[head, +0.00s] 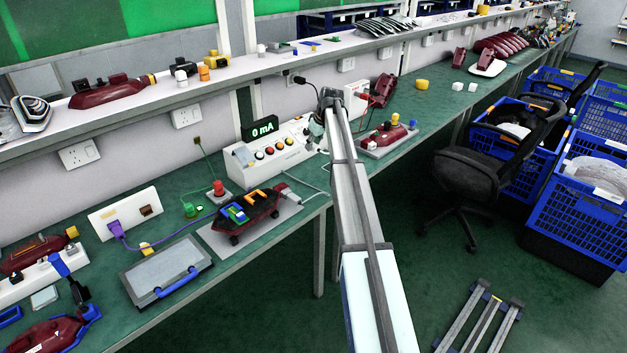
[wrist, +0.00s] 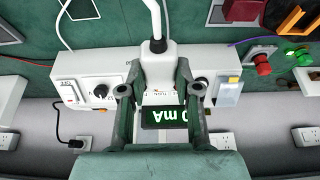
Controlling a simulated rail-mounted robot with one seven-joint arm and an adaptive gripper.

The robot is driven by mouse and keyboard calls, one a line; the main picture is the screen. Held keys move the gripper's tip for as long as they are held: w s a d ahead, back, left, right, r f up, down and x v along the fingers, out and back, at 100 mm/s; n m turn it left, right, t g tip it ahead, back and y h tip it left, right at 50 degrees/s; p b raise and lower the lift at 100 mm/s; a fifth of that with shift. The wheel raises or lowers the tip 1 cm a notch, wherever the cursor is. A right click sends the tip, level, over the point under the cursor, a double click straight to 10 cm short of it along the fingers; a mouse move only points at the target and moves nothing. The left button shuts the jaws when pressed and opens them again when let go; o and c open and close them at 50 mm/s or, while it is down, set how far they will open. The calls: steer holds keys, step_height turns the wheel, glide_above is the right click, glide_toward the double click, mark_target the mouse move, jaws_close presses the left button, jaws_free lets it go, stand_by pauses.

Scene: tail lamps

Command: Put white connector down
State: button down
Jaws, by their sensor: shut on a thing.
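My gripper (wrist: 155,88) is shut on the white connector (wrist: 158,62), which has a white cable running up from it in the wrist view. The fingers sit on either side of the connector. The connector is held over the white test box (wrist: 70,92), whose "0 mA" display (wrist: 172,117) shows upside down behind the fingers. In the head view, my gripper (head: 320,128) is at the right end of the test box (head: 255,163), partly hidden by my arm. I cannot make out the connector there, nor whether it touches the box.
A dark red lamp on a grey plate (head: 203,240) lies in front of the test box. A red push button (head: 219,189) stands left of it. Another red lamp (head: 386,133) sits right of my arm. A shelf (head: 240,68) runs above the green bench. Bench surface further right (head: 440,105) is fairly clear.

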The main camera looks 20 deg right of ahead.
mark_target(311, 187)
step_height(311, 187, down, 18)
steer(key=p, duration=0.4)
steer(key=shift+d+f, duration=0.1)
steer(key=shift+f, duration=0.15)
steer(key=shift+f, duration=0.1)
steer(key=c, duration=0.8)
jaws_free()
steer(key=b+v, duration=0.3)
steer(key=v, duration=0.9)
